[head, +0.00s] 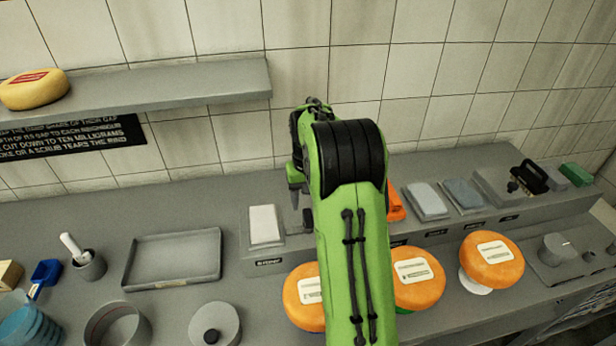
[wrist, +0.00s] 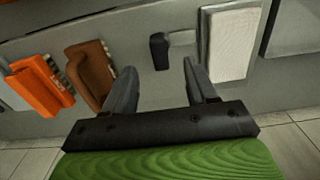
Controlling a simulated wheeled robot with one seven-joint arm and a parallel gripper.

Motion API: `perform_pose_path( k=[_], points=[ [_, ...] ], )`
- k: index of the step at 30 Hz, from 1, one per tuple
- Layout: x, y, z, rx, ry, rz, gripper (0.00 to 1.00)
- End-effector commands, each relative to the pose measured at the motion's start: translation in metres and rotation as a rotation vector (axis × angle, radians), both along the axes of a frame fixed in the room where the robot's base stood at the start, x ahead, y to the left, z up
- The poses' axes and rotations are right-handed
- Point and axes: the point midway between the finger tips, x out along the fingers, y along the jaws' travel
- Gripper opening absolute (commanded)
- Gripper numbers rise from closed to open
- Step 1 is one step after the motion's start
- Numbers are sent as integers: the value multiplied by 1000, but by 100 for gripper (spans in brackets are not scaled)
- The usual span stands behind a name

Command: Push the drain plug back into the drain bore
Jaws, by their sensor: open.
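My gripper (head: 296,195) hangs over the raised grey ledge along the back of the counter. In the wrist view my gripper (wrist: 158,75) is open, its two fingers apart with nothing between them. A small dark upright piece (wrist: 159,51) stands just beyond the fingertips, with a short grey part beside it. I cannot tell whether this is the drain plug. No drain bore can be made out in either view. My green arm hides the middle of the ledge in the head view.
A white pad (head: 263,224) lies beside my gripper, and an orange block (wrist: 40,87) and brown brush-like piece (wrist: 90,72) show on the other side. Orange cheese wheels (head: 418,280) stand in front. A grey tray (head: 173,258) lies left. A wall shelf (head: 170,90) is above left.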

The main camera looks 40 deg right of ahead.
Motion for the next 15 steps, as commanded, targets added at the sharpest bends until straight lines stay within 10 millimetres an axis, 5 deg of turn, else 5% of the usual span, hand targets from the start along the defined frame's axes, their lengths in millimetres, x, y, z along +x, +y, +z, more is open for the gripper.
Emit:
perform_pose_path(
  k=[7,15],
  points=[
    [1,-1,72,-2,-4,0,57],
    [0,0,102,0,1,0,57]
  ],
)
